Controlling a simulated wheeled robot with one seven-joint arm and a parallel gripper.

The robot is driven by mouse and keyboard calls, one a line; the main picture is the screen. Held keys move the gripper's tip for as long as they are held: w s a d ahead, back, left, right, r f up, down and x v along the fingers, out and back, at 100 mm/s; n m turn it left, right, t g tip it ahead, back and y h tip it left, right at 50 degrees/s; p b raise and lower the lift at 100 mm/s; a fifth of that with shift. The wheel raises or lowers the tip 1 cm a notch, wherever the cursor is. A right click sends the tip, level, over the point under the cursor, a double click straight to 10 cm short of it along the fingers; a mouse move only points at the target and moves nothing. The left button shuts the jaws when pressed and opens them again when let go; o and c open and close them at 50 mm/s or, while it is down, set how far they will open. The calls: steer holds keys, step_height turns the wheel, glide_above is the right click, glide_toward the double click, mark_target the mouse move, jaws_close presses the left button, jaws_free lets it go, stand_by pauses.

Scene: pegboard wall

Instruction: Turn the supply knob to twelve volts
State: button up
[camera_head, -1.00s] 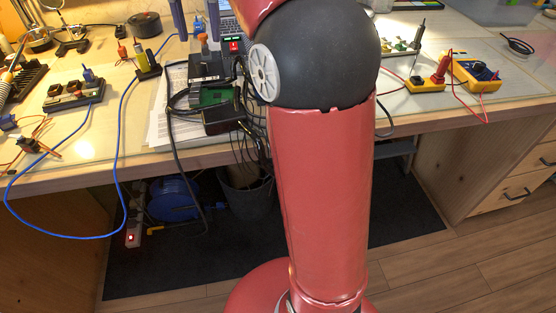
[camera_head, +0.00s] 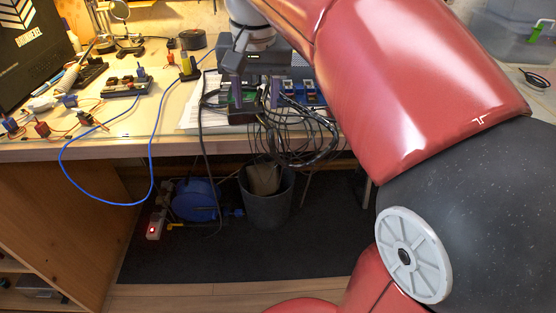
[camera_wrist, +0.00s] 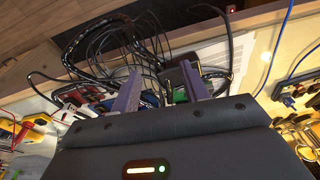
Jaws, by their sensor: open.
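My gripper (camera_head: 254,92) is open above the front edge of the workbench, its two purple-grey fingers pointing down over a dark device with a green board (camera_head: 238,100). In the wrist view, my gripper (camera_wrist: 162,88) has its fingers apart with nothing clearly held between them. The green part (camera_wrist: 180,95) shows close to the right finger. Small blue-and-white modules (camera_head: 312,92) stand just right of the fingers in the head view. I cannot make out the supply knob or its markings; my arm covers much of the bench.
Loose black cables (camera_head: 290,145) hang over the bench edge beside the fingers. A blue cable (camera_head: 92,200) loops down at left. A bin (camera_head: 266,205) and a blue cable reel (camera_head: 195,200) stand below. Small electronics crowd the left bench (camera_head: 150,128).

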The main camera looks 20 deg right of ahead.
steer(key=s+f+n+t, duration=0.2)
steer(key=s+f, duration=0.5)
steer(key=s, duration=0.1)
steer(key=shift+d+f+b, duration=0.15)
steer(key=shift+f+b, duration=0.05)
steer(key=shift+b, duration=0.2)
steer(key=s+f+n+t, duration=0.1)
steer(key=s+f+n, duration=0.1)
steer(key=s+f, duration=0.5)
steer(key=shift+d+f+t, duration=0.2)
steer(key=shift+f+t, duration=0.1)
steer(key=shift+f, duration=0.4)
